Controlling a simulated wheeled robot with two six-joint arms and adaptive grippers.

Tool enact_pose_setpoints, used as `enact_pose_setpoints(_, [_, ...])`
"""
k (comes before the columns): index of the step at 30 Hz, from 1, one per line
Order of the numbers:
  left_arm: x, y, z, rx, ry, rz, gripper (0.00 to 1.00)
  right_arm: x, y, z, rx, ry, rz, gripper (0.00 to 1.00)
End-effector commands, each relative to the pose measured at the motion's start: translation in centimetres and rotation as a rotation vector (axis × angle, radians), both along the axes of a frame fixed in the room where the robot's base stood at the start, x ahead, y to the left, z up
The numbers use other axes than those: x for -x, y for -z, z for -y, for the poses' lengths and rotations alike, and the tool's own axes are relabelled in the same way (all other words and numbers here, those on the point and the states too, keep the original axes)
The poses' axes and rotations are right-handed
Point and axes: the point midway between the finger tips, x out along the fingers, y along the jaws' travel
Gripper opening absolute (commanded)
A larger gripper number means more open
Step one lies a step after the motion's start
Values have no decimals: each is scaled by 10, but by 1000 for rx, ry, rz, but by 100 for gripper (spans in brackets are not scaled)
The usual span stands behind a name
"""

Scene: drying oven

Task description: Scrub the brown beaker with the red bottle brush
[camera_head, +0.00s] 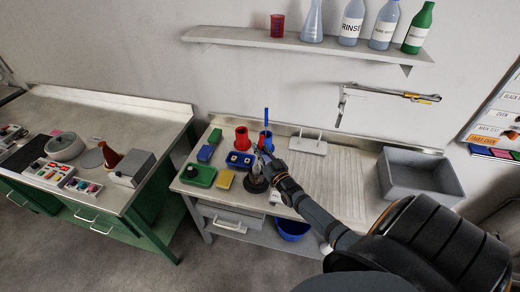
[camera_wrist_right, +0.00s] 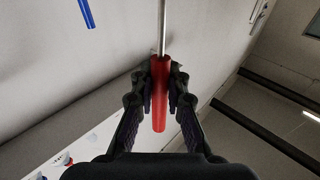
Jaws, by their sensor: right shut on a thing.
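In the right wrist view, my right gripper (camera_wrist_right: 158,80) is shut on the red handle (camera_wrist_right: 160,100) of the bottle brush, and its metal rod (camera_wrist_right: 163,25) runs away up the picture. The bristles are not in view. In the head view, my right gripper (camera_head: 266,160) is over the grey bench, just above a dark round item (camera_head: 256,184). I cannot make out a brown beaker for certain near it. My left gripper is not in view.
A red cup (camera_head: 242,138) and a blue cup (camera_head: 265,139) with a blue brush (camera_head: 266,115) stand behind my gripper. Green tray (camera_head: 199,176), yellow sponge (camera_head: 225,179) and blue items lie left. A white peg rack (camera_head: 308,146) and grey sink (camera_head: 421,176) are right.

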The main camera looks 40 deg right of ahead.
Motion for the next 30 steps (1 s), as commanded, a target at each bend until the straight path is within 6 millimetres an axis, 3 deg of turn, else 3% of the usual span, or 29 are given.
enact_pose_setpoints(1, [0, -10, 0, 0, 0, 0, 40, 0, -10, 0, 0, 0, 0, 0])
enact_pose_setpoints(16, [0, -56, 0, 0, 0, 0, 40, 0, -57, 0, 0, 0, 0, 0])
enact_pose_setpoints(30, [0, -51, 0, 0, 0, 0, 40, 0, -78, 0, 0, 0, 0, 0])
